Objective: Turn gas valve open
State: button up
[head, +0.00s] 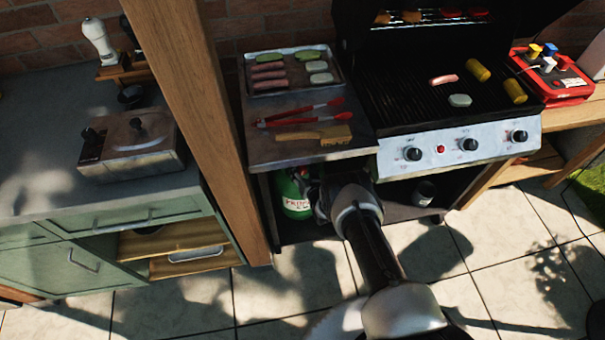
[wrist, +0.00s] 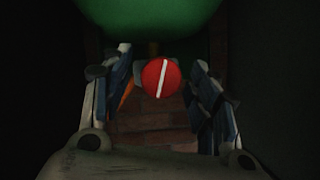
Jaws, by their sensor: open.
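The gas valve is a round red knob (wrist: 161,79) with a white line across its face. The line is tilted slightly to the right of vertical in the wrist view. My gripper (wrist: 160,85) is open, with one finger on each side of the knob and visible gaps between them. A green gas bottle (head: 292,194) stands in the shelf space under the grill's side table; its green body (wrist: 150,20) fills the top of the wrist view. In the head view my gripper (head: 322,200) reaches in beside the bottle, and the knob is hidden there.
The grill's side table (head: 262,158) is above my gripper and carries a tray (head: 246,75), red tongs (head: 300,112) and a brush (head: 325,134). A wooden post (head: 205,110) stands to the left. A dark cup (head: 424,193) sits on the lower shelf to the right.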

jog(key=shift+w+a+f, duration=0.1)
jog(key=shift+w+a, duration=0.05)
jog(key=shift+w, duration=0.1)
jog(key=shift+c, duration=0.5)
jog(key=c, duration=1)
jog(key=shift+n+h, duration=0.4)
jog(key=shift+n, duration=0.1)
jog(key=o, duration=1.1)
